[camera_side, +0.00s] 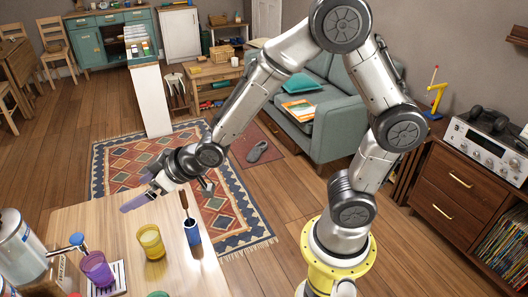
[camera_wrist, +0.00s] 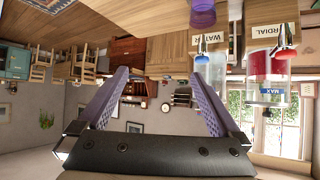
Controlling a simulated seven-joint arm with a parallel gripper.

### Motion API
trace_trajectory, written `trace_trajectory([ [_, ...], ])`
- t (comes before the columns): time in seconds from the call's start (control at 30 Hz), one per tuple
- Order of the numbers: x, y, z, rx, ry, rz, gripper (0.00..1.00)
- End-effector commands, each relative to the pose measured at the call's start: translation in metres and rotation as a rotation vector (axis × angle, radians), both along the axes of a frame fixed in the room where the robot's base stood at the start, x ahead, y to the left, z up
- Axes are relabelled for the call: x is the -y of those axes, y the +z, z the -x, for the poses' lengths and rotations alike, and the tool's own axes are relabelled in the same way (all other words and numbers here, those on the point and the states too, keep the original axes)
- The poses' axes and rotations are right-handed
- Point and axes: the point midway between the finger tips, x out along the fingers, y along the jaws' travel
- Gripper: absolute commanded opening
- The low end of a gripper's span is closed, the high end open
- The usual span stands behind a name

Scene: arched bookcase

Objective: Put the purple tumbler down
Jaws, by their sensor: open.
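The purple tumbler (camera_side: 97,268) stands upright on a slatted drip tray (camera_side: 119,277) by the blue tap, at the left of the wooden table. In the upside-down wrist view it shows at the top edge (camera_wrist: 202,12), partly cut off. My gripper (camera_side: 133,204) is above the far part of the table, apart from the tumbler. Its two purple fingers are spread with nothing between them in the wrist view (camera_wrist: 158,76).
A yellow tumbler (camera_side: 151,242) stands right of the purple one. A blue holder (camera_side: 193,233) with a brown-handled tool stands near the table's right edge. The drinks dispenser (camera_side: 20,248) is at the left.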

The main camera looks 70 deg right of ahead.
Motion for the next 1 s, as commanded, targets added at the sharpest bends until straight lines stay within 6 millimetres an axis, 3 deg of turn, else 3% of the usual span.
trace_trajectory([
  [0.03,0.015,0.023,0.013,-0.026,-0.025,0.006,1.00],
  [0.1,0.034,0.044,0.038,-0.083,-0.052,0.017,1.00],
  [0.17,0.049,0.059,0.062,-0.132,-0.077,0.027,1.00],
  [0.3,0.080,0.085,0.131,-0.245,-0.133,0.047,1.00],
  [0.5,0.105,0.095,0.221,-0.382,-0.198,0.065,1.00],
  [0.6,0.110,0.094,0.248,-0.426,-0.217,0.070,1.00],
  [0.73,0.112,0.093,0.264,-0.454,-0.227,0.071,1.00],
  [1.0,0.112,0.092,0.265,-0.458,-0.227,0.072,1.00],
])
